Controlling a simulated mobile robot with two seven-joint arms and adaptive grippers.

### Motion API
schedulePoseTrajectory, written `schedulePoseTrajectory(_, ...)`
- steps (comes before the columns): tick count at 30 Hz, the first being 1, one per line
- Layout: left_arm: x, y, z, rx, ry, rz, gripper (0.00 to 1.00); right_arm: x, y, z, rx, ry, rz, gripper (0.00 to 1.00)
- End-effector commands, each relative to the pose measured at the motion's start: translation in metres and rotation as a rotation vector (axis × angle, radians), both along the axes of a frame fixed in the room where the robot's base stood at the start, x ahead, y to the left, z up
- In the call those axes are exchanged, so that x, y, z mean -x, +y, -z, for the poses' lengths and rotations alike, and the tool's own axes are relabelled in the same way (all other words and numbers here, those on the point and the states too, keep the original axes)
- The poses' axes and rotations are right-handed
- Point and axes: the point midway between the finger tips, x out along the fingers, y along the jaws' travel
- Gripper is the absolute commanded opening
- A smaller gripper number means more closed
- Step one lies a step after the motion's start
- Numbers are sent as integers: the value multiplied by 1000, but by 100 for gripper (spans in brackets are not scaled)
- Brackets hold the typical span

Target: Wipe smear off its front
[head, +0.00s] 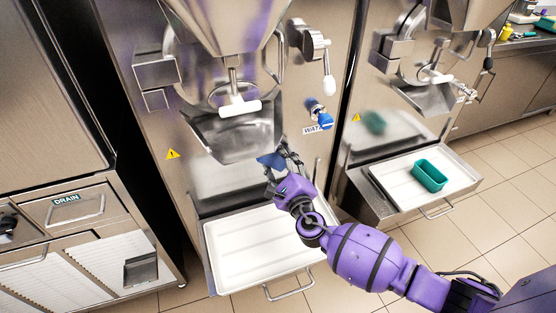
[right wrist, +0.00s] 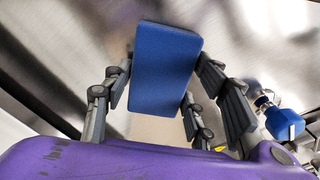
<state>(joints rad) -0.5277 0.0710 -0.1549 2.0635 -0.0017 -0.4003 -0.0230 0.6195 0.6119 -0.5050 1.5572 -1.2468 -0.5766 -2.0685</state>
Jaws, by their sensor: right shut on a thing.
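My right gripper (head: 281,163) is shut on a blue sponge (right wrist: 165,65), which it holds by two opposite sides. In the head view the sponge (head: 270,160) is close to the steel front (head: 180,190) of the left batch freezer, just below and right of its outlet chute (head: 235,140). I cannot tell whether it touches the panel. No smear stands out clearly from the reflections on the steel; the gripper and sponge cover part of the front. My left gripper is not in view.
A blue-handled water tap (head: 322,118) sticks out above right of the gripper. A white tray (head: 235,265) on a pull-out shelf lies below. A second freezer at the right has a tray with a green tub (head: 430,176). A drain cabinet (head: 75,208) stands left.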

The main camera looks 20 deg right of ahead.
Motion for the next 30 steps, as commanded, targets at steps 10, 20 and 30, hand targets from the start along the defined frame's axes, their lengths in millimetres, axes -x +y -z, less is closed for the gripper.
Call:
schedulePoseTrajectory(10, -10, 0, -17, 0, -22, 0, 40, 35, -2, -2, 0, -1, 1, 28)
schedulePoseTrajectory(20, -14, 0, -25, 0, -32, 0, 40, 56, -2, -1, 1, -1, -1, 28)
schedulePoseTrajectory(30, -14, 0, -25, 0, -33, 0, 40, 59, -2, -1, 0, 0, 0, 28)
